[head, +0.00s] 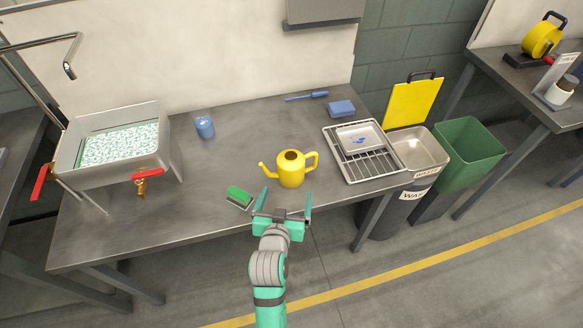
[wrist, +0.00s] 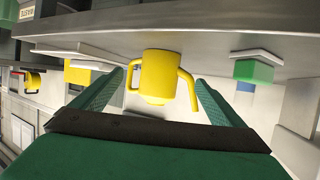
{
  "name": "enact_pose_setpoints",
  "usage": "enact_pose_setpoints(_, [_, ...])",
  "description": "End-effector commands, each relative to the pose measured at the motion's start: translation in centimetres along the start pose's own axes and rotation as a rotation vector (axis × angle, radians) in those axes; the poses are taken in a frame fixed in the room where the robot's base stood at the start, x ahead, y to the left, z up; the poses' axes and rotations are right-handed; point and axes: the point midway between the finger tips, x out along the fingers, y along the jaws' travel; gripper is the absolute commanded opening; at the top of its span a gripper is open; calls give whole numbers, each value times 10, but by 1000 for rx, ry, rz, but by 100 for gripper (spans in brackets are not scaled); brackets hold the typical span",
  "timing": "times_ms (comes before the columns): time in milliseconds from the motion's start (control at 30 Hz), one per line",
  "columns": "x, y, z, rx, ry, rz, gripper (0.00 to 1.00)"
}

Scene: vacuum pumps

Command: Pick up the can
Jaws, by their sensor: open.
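The yellow watering can (head: 291,170) stands upright on the grey table, near its front edge, with its spout to the left and handle to the right. My gripper (head: 284,203) is open and empty at the table's front edge, just in front of the can. In the wrist view the picture is upside down. There the can (wrist: 158,75) appears ahead, between the two green fingers of my gripper (wrist: 160,82). The fingers seem apart from the can; the exact gap cannot be told.
A green brush (head: 239,196) lies left of the can on the table (head: 215,170). A metal tray with a rack (head: 375,168) stands to the right. A blue cup (head: 205,127), blue sponge (head: 341,108) and sink (head: 115,145) are farther off. Bins stand right of the table.

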Motion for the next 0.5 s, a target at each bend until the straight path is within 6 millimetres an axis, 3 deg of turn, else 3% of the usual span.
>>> enact_pose_setpoints(500, [57,0,-5,-1,-3,6,93])
